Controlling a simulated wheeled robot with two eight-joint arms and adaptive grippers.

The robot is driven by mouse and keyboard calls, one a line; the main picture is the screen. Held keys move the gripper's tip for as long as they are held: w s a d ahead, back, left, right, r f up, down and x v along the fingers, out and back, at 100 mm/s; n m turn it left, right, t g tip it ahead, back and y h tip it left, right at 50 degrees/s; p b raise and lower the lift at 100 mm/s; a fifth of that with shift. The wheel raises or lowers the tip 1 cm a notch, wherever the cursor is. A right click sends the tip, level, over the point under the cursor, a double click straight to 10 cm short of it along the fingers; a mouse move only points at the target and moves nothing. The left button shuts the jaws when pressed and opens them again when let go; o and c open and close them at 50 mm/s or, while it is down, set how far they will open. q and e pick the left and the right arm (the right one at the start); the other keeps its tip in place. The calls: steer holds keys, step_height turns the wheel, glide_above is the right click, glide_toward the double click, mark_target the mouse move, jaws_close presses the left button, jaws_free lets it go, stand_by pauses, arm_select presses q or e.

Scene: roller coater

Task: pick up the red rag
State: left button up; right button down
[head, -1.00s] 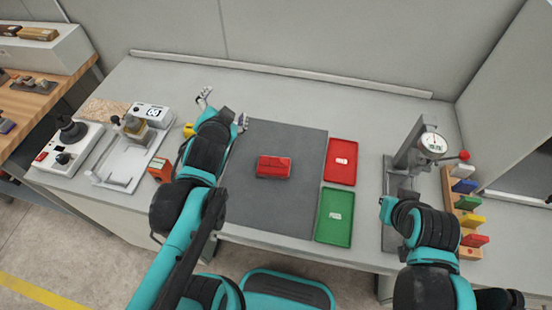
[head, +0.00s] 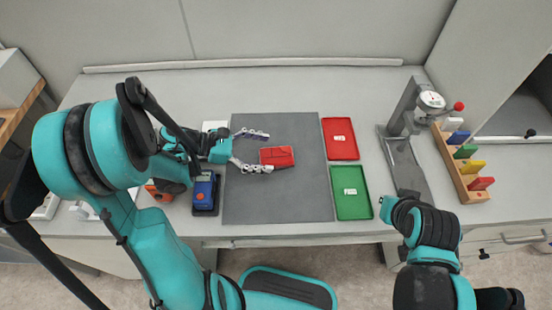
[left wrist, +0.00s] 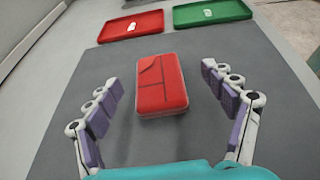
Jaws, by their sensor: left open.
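The red rag (head: 278,156) is a folded, block-like red bundle lying on the dark grey mat (head: 275,195). In the left wrist view the rag (left wrist: 161,84) lies ahead, roughly centred between the fingers. My left gripper (head: 258,152) is open and comes in from the left, low over the mat. Its fingertips reach about the rag's left end, one finger on the far side and one near its near left corner. In the left wrist view the open left gripper (left wrist: 172,100) has nothing between its pads except the rag's near part.
A red tray (head: 341,150) and a green tray (head: 352,205) stand right of the mat. A dial gauge stand (head: 408,165) and a wooden rack of coloured blocks (head: 460,165) are farther right. A blue device (head: 205,195) sits near my left arm. The back of the table is clear.

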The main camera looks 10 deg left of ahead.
mark_target(283, 155)
arm_select(q)
steer(key=b+x, duration=0.1)
steer(key=x, duration=0.2)
steer(key=b+x, duration=0.1)
steer(key=x, duration=0.3)
steer(key=shift+w+a+f+b, duration=0.2)
steer(key=shift+a+f+b, duration=0.05)
steer(key=shift+f+b, duration=0.15)
arm_select(e)
step_height(283, 155, down, 3)
arm_select(q)
steer(key=shift+w+d, duration=0.15)
steer(key=shift+d, duration=0.25)
arm_select(e)
steer(key=shift+d+f, duration=0.1)
arm_select(q)
steer(key=c, duration=1.3)
steer(key=shift+r, duration=0.15)
steer(key=shift+c, duration=0.2)
